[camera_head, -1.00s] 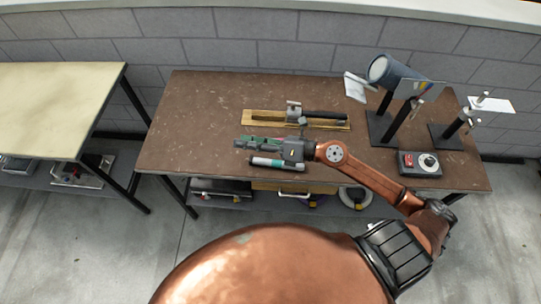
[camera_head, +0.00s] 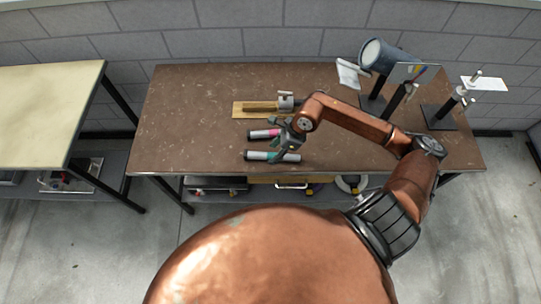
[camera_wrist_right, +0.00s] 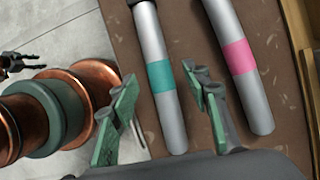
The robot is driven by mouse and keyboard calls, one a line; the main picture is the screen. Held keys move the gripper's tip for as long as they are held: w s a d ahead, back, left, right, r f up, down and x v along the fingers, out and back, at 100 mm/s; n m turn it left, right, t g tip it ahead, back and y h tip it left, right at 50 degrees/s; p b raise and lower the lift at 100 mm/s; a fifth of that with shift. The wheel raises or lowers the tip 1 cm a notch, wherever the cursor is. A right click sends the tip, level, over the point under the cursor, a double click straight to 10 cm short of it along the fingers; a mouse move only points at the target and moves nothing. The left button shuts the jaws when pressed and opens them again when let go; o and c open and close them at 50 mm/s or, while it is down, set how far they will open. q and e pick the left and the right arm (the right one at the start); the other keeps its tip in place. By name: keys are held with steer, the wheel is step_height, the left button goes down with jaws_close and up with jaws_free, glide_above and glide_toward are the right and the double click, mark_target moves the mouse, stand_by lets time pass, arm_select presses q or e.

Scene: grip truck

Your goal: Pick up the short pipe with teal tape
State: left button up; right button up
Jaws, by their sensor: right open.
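The short pipe with teal tape (camera_head: 258,156) lies on the brown workbench near its front edge, partly covered by my right gripper in the head view. In the right wrist view this grey pipe (camera_wrist_right: 154,45) runs lengthwise between my two green-padded fingers, its teal band close to the fingertips. My right gripper (camera_wrist_right: 160,85) is open, with visible space between each finger and the pipe; the height gap is hard to judge. It also shows in the head view (camera_head: 284,147). A black claw, apparently my left gripper (camera_wrist_right: 18,62), shows small at the wrist view's left edge; its jaw state is unclear.
A similar pipe with pink tape (camera_head: 260,134) lies just behind, beside my finger in the wrist view (camera_wrist_right: 238,57). A wooden board (camera_head: 243,109) with a metal fixture is further back. Stands and a grey cylinder (camera_head: 391,57) are at right. The bench's left side is clear.

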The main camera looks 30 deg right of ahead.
steer(key=shift+x, duration=1.15)
steer(key=shift+c, duration=0.5)
jaws_close()
